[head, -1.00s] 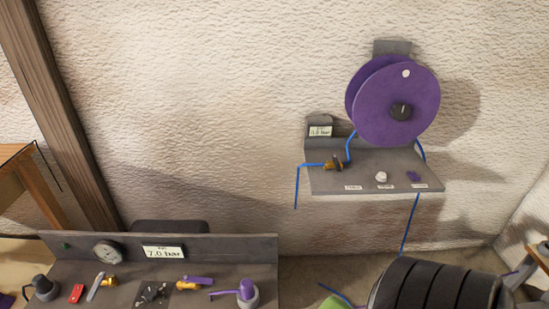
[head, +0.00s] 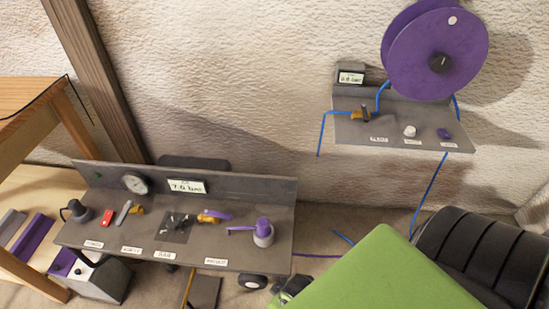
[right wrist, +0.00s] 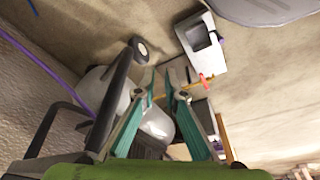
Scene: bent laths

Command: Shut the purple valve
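A brass valve with a purple lever (head: 215,214) sits on the grey panel bench (head: 130,232), right of its middle. The lever lies roughly along the bench, pointing right. A purple-topped fitting with a thin purple lever (head: 262,231) stands right of it. My left gripper is not in view.
A purple reel (head: 440,50) hangs above a wall shelf (head: 390,130). A wooden table (head: 30,100) stands left.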

